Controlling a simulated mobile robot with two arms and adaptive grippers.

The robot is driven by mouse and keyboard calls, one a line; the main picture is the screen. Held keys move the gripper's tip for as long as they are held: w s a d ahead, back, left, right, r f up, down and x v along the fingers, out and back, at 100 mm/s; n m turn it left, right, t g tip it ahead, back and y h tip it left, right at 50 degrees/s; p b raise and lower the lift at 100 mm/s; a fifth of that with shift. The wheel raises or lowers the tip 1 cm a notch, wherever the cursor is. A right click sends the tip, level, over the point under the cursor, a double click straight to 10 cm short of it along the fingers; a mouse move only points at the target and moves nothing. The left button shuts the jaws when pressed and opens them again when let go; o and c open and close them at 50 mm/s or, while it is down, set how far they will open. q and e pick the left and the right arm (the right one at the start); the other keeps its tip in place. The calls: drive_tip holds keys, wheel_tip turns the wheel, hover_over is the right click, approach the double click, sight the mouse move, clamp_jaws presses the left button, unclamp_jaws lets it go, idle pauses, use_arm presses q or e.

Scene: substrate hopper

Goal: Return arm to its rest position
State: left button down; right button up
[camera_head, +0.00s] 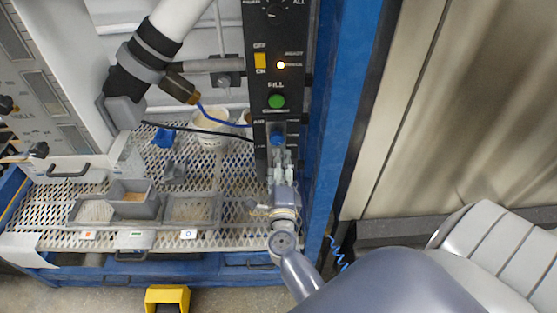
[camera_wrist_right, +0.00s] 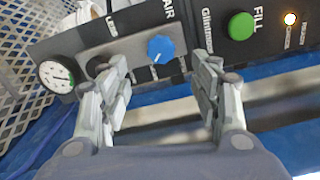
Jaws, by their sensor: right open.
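My right arm (camera_head: 300,275) reaches up from the bottom of the head view to the black control panel (camera_head: 261,88). My right gripper (camera_head: 279,163) is open in front of the panel's lower part. In the right wrist view the two fingers of the right gripper (camera_wrist_right: 163,75) are spread wide with nothing between them. The blue AIR knob (camera_wrist_right: 161,49) lies beyond the gap, apart from the fingertips as far as I can tell. The green FILL button (camera_wrist_right: 241,26) is right of it. My left gripper is out of view.
A pressure gauge (camera_wrist_right: 56,77) sits at the panel's left in the wrist view. An amber lamp (camera_head: 281,65) is lit. Left of the arm, grey bins (camera_head: 190,209) and a white bucket (camera_head: 211,128) stand on a mesh shelf. A blue post (camera_head: 345,110) rises at the right.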

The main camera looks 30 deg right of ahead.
idle(0.4)
drive_tip(key=s+a+f+n+g+y, duration=0.15)
drive_tip(key=a+f+n+y, duration=0.4)
drive_tip(key=f, duration=0.55)
drive_tip(key=s+a+f+n+y, duration=0.2)
drive_tip(key=a+f+n, duration=0.5)
drive_tip(key=f, duration=0.4)
drive_tip(key=s+a+f+n+g+y, duration=0.25)
drive_tip(key=s+f+n, duration=0.35)
drive_tip(key=s+f, duration=0.3)
drive_tip(key=s+d+f+n+g, duration=0.1)
drive_tip(key=s+f+n+g, duration=0.5)
drive_tip(key=s+f, duration=0.75)
drive_tip(key=s+d+f+n+g, duration=0.2)
drive_tip(key=s+d, duration=0.1)
drive_tip(key=s, duration=0.5)
drive_tip(key=s+d+f+n+g, duration=0.2)
drive_tip(key=s+f+n, duration=0.1)
drive_tip(key=s, duration=0.6)
drive_tip(key=shift+d+h, duration=0.4)
